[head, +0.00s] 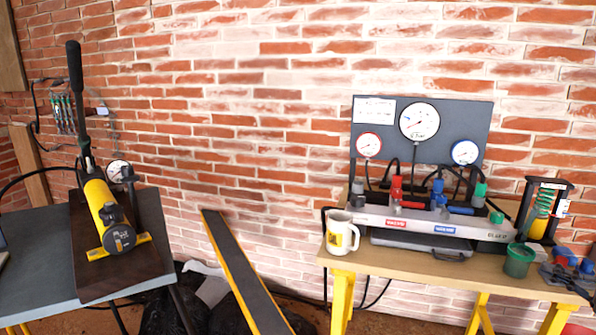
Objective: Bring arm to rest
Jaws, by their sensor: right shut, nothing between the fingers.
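A dark shape at the right edge, over the right end of the wooden bench, looks like my right gripper (550,273). It is small and partly cut off by the frame. It is shut with nothing in it. It appears close to the green cup and the red and blue fittings, but I cannot tell whether it touches them. My left gripper is not in view.
The wooden bench (420,268) holds a gauge panel (390,115), a valve manifold (420,222), a mug (341,233), a green cup (518,262) and a spring stand (541,210). At left, a yellow hand pump (103,210) stands on a table. A dark beam (240,270) leans on the brick wall.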

